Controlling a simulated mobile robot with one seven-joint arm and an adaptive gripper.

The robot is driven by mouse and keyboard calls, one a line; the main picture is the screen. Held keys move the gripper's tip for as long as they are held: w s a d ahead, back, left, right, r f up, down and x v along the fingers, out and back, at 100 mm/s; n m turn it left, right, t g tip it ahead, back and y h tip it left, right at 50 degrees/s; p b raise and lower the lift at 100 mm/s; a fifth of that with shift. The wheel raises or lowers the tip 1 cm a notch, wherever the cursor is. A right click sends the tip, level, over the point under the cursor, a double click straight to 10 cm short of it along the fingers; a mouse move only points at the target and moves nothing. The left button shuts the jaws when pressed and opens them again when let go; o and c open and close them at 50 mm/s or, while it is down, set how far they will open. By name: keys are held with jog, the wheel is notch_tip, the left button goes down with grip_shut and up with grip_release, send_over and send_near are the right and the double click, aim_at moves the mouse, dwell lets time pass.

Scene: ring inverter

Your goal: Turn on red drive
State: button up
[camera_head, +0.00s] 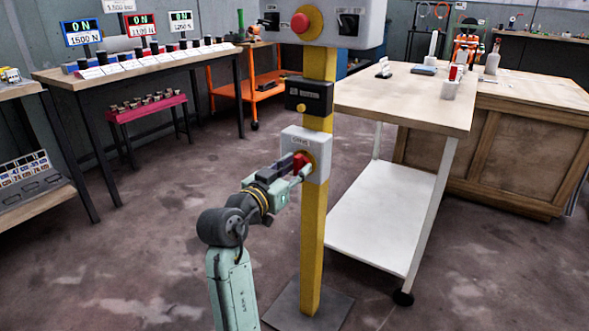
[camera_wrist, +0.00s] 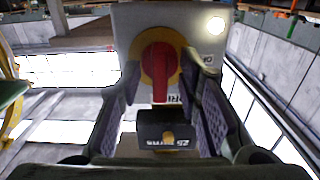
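A grey box (camera_head: 292,140) on a yellow post carries a red rotary handle (camera_head: 301,163). In the wrist view the red handle (camera_wrist: 161,70) sits on a yellow disc (camera_wrist: 148,62) and points along the picture's vertical. My gripper (camera_head: 292,176) is right in front of it. In the wrist view my gripper (camera_wrist: 164,78) is open, with one finger either side of the handle and visible gaps; contact cannot be told. A red-framed display (camera_head: 141,24) at the back left reads ON, as do a blue one (camera_head: 81,32) and a white one (camera_head: 181,21).
A small black box (camera_head: 309,97) and a larger grey switch box with a red button (camera_head: 300,22) sit higher on the post. A wooden-topped cart (camera_head: 400,97) stands close on the right. A long table (camera_head: 75,79) stands back left. Floor is open at front left.

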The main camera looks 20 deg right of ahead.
jog(key=v, duration=1.2)
